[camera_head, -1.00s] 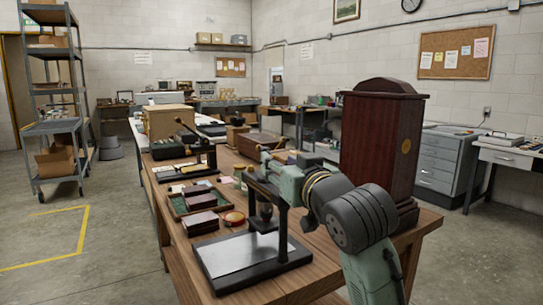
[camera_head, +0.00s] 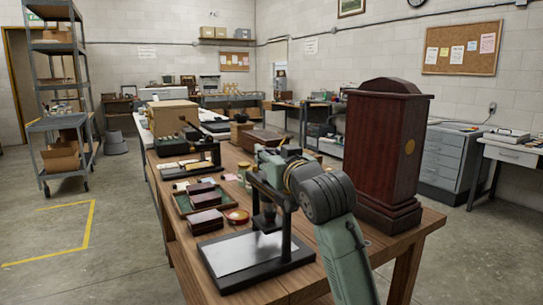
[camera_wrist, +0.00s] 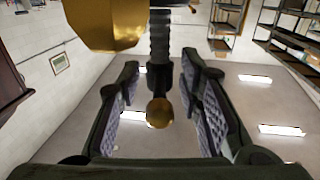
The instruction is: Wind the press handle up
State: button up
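The nearer press (camera_head: 286,232) stands at the front of the long wooden table, with a black frame and a pale plate on its base. My arm reaches over its top, and my gripper is largely hidden there in the head view. In the wrist view, my gripper (camera_wrist: 161,72) is open, with a padded finger on each side. A dark ribbed handle (camera_wrist: 160,45) with a round brass knob (camera_wrist: 160,112) shows between the fingers. Gaps show on both sides of the knob. A large brass part (camera_wrist: 110,22) fills the upper left of that view.
A tall dark wooden case (camera_head: 385,150) stands close to the right of my arm. A green tray (camera_head: 181,204) with dark boxes lies left of the press. A second press (camera_head: 190,165) stands farther back. Open floor lies left of the table.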

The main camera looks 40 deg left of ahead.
grip_shut()
jog(key=shift+w+d+r+n+g+y+p, duration=0.15)
jog(key=shift+n+g+y+p, duration=0.25)
jog(key=shift+n+g+p, duration=0.25)
jog(key=shift+n+g+y, duration=0.3)
jog(key=shift+n+g, duration=0.05)
jog(key=shift+g, duration=0.4)
jog(key=shift+o, duration=1.2)
grip_release()
